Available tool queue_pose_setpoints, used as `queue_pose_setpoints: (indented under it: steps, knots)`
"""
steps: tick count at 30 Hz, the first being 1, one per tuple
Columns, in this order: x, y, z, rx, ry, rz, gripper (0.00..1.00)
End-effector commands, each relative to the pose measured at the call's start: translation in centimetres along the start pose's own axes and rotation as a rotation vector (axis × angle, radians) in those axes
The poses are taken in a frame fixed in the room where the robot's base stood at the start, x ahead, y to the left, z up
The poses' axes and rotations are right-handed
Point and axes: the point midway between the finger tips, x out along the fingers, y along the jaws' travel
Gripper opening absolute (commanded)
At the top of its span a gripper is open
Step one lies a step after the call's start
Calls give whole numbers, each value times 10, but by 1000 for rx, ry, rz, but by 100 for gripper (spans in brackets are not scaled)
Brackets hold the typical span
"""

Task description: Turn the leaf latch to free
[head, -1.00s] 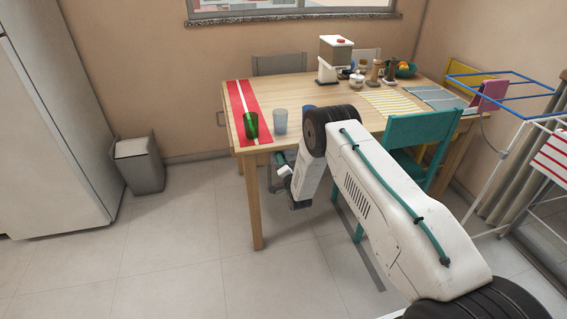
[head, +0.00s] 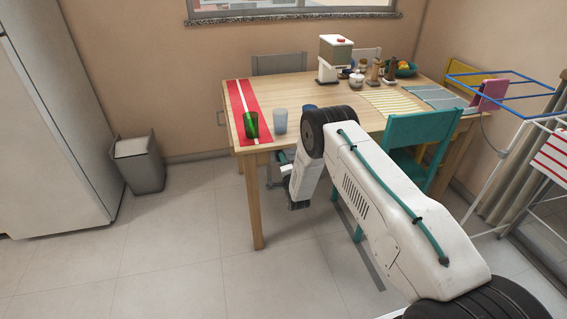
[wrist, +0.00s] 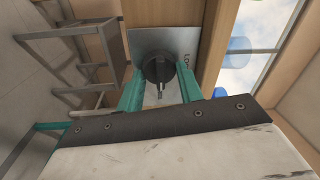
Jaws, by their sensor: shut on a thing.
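The leaf latch (wrist: 158,68) is a round dark knob with a small pointer on a grey metal plate (wrist: 185,44). The plate is on the wooden side of the table and bears partly hidden lettering. In the wrist view the two teal fingers of my gripper (wrist: 160,84) stand on either side of the knob, shut on it. In the head view my gripper (head: 278,170) is at the near edge of the wooden table (head: 292,97), below the top. There the latch is hidden. The exact angle of the knob is hard to tell.
A green cup (head: 251,125), a pale blue cup (head: 280,121) and a darker blue cup (head: 309,108) stand near the table edge above my gripper. A teal chair (head: 422,135) is right of my arm. The floor left of the table is clear up to a grey bin (head: 139,165).

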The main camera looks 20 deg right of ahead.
Motion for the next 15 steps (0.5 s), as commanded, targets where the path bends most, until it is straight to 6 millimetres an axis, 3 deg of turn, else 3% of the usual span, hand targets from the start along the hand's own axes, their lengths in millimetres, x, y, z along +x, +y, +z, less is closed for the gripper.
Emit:
queue_pose_setpoints:
  steps: [5, 6, 8, 15]
  knots:
    - [0, 0, 0, 1, 1, 1, 14]
    - [0, 0, 0, 0, 1, 1, 39]
    - [0, 0, 0, 0, 1, 1, 56]
    - [0, 0, 0, -1, 0, 1, 58]
